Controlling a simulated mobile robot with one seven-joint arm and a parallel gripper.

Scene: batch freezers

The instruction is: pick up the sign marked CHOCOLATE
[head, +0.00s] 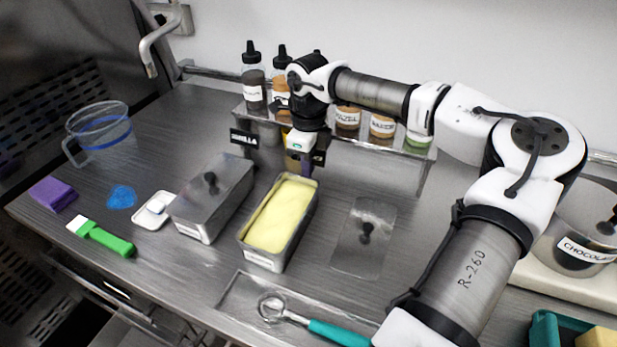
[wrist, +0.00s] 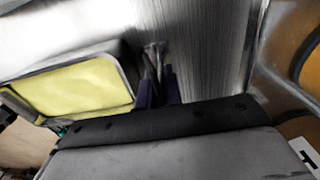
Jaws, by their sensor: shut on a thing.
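My gripper (head: 303,168) points down in front of the bottle shelf, just past the far end of the tub of yellow ice cream (head: 280,219). In the wrist view its dark purple fingers (wrist: 160,88) are close together on a thin greyish thing (wrist: 155,62), too narrow to identify. A black sign reading VANILLA (head: 243,139) hangs on the shelf to the left. A metal pot (head: 575,236) at the right edge carries a white CHOCOLATE label (head: 584,251).
A steel shelf (head: 425,175) holds several bottles and jars. A lidded tub (head: 213,199), a clear lid (head: 364,237) and a tray with a teal-handled scoop (head: 338,331) lie in front. Bare counter shows beyond the lidded tub.

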